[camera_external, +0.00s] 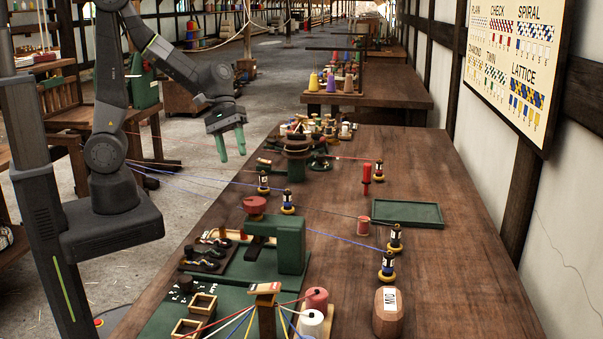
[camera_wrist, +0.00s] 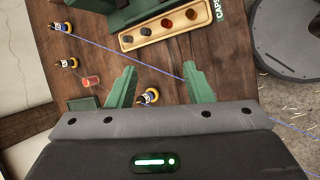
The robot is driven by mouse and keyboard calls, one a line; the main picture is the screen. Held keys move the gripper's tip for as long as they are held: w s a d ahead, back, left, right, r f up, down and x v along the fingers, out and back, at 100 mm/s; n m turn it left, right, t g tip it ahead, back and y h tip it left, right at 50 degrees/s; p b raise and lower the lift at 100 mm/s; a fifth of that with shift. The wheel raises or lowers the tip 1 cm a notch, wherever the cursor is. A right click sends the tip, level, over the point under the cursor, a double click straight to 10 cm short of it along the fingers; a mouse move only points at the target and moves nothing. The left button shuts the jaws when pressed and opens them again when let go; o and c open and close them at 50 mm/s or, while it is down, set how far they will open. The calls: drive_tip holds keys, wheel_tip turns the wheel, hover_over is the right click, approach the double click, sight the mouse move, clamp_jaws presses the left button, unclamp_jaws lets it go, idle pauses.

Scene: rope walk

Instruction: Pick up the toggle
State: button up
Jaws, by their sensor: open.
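My gripper (camera_external: 233,157) is open, with two green fingers pointing down, high near the table's left edge in the external view. In the wrist view, my gripper (camera_wrist: 160,67) shows its fingers spread with nothing held between them. I cannot tell which small thing is the toggle; no piece is clearly recognisable as one. A wooden holder with several round pieces (camera_wrist: 172,28) lies beyond the fingers, beside a label reading CAPS. A bobbin with a yellow base (camera_wrist: 148,97) shows between the fingers, closer to the left one.
The wooden table (camera_external: 440,270) holds a green press-like device (camera_external: 292,245), a green tray (camera_external: 408,213), a red upright piece (camera_external: 366,174), a red spool (camera_external: 363,225) and a brown block marked DIW (camera_external: 388,313). Coloured cords stretch across it. The right side is mostly clear.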

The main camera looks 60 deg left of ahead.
drive_tip(key=w+d+n+h, duration=0.3)
drive_tip(key=w+d, duration=0.4)
drive_tip(key=d, duration=0.5)
drive_tip(key=n+h, duration=0.4)
drive_tip(key=n, duration=0.4)
approach(386, 254)
drive_tip(key=x, duration=0.4)
drive_tip(key=shift+w+d+r+p, duration=0.15)
drive_tip(key=shift+d+p, duration=0.15)
drive_tip(key=shift+d, duration=0.15)
drive_tip(key=shift+w+a+f+p+x, duration=0.1)
drive_tip(key=shift+f+p+x, duration=0.15)
drive_tip(key=shift+x, duration=0.75)
drive_tip(key=shift+w+a+f+p+x, duration=0.15)
drive_tip(key=shift+p+x, duration=0.25)
drive_tip(key=shift+x, duration=0.65)
drive_tip(key=shift+d+f+p+x, duration=0.15)
drive_tip(key=shift+p+x, duration=0.15)
drive_tip(key=shift+x, duration=0.7)
drive_tip(key=shift+s+a, duration=0.1)
drive_tip(key=shift+s, duration=0.05)
drive_tip(key=shift+c, duration=0.4)
clamp_jaws()
